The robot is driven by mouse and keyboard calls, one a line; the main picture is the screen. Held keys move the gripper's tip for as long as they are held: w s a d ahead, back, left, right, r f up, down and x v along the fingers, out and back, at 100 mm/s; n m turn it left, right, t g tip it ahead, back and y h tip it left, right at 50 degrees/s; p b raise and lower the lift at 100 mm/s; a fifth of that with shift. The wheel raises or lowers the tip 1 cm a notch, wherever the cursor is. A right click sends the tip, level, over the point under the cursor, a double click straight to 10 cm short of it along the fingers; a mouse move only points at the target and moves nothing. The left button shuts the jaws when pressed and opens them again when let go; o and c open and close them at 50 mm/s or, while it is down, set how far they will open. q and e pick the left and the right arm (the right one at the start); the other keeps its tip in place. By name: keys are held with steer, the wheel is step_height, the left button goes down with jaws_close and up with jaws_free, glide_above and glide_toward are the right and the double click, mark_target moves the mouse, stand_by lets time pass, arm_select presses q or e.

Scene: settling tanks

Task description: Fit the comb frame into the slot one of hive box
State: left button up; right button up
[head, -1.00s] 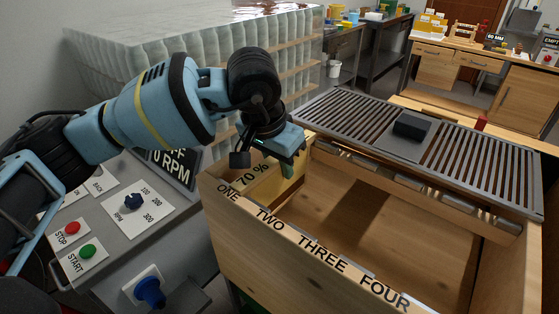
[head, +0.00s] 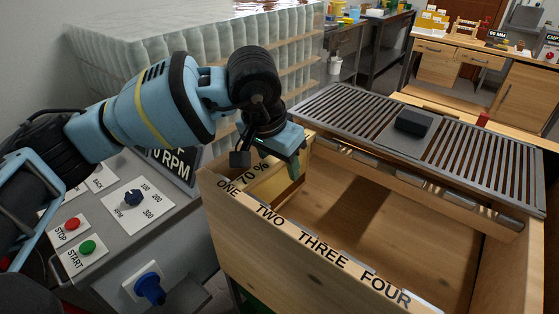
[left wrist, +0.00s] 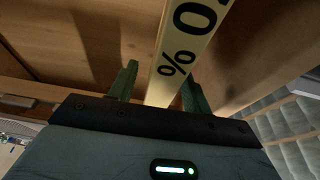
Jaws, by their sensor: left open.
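The hive box (head: 315,268) is an open wooden box with slots labelled ONE to FOUR along its near rim. The comb frame (head: 258,172), a pale wooden bar marked 70 %, lies in line with slot one (head: 227,186) at the box's left end. Whether its lugs sit fully down I cannot tell. My left gripper (head: 293,168) is over the frame's far half. In the left wrist view its open green fingers (left wrist: 159,78) stand on either side of the frame's top bar (left wrist: 186,45). My right gripper is out of view.
A slatted metal grid (head: 470,158) with a black block (head: 413,122) lies behind the box. A control panel (head: 112,215) with knobs and START and STOP buttons stands to the left. The box's middle and right are empty.

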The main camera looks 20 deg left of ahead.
arm_select(q)
steer(key=v, duration=0.2)
steer(key=shift+r, duration=0.35)
steer(key=v, duration=0.4)
steer(key=shift+s+a+r, duration=0.1)
steer(key=shift+s+r, duration=0.15)
steer(key=shift+r, duration=0.4)
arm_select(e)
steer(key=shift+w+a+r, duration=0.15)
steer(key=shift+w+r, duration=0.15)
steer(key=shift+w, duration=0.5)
arm_select(q)
steer(key=shift+f, duration=0.1)
